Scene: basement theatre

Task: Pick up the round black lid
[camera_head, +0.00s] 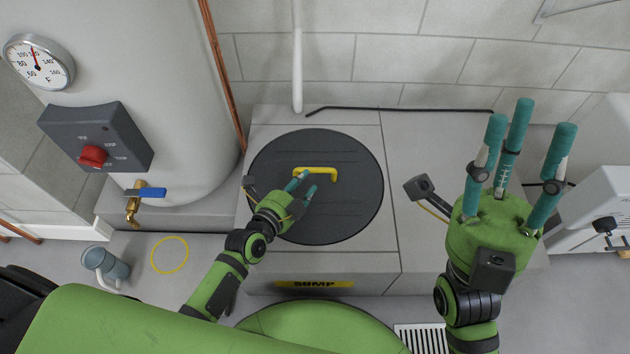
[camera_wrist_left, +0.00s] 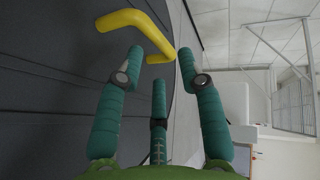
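The round black lid (camera_head: 345,205) lies flat on a grey block with a yellow label reading SUMP. Its yellow handle (camera_head: 331,174) stands up near the middle; the handle also shows in the left wrist view (camera_wrist_left: 137,22). My left gripper (camera_head: 303,183) is over the lid, its fingertips just short of the handle on the near side. In the left wrist view its teal fingers (camera_wrist_left: 160,70) are spread, with nothing between them. I cannot tell whether a fingertip touches the handle. My right gripper (camera_head: 527,130) is raised at the right, fingers spread and empty.
A white tank (camera_head: 150,50) with a gauge, a red-knob box (camera_head: 95,138) and a blue-handled valve (camera_head: 145,192) stands at the left. A copper pipe (camera_head: 222,70) and a white pipe (camera_head: 297,55) rise behind.

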